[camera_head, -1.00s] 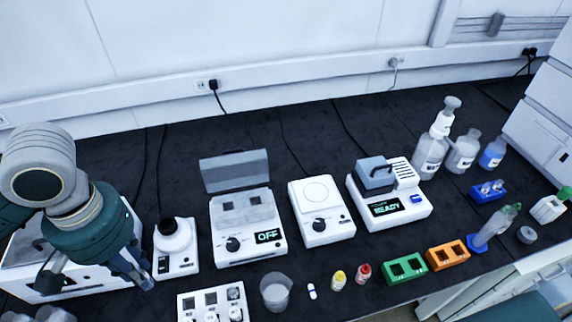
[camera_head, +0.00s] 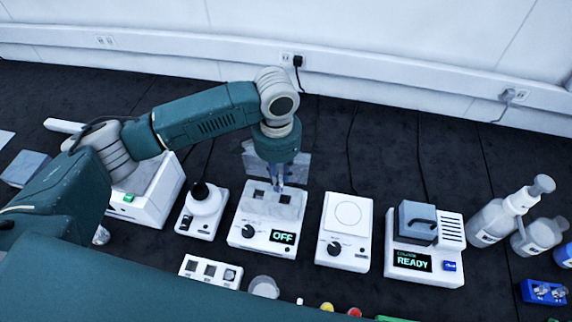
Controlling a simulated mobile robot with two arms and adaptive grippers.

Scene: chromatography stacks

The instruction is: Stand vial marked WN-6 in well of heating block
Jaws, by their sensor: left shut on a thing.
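The heating block (camera_head: 244,229) is a white device with a grey top, two dark square wells and a display reading OFF. Its grey lid stands open behind it. My left gripper (camera_head: 277,184) points down over the right part of the grey top, close to the right well. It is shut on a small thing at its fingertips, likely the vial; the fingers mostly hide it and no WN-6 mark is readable. I cannot tell whether its lower end is inside the well. My right gripper is not in view.
A white rack (camera_head: 187,274) and a beaker (camera_head: 264,286) stand in front. A round-plate device (camera_head: 343,254) and a READY device (camera_head: 440,276) stand to the right, a black-topped device (camera_head: 187,226) to the left. Yellow (camera_head: 327,307) and red (camera_head: 354,312) caps show at the bottom.

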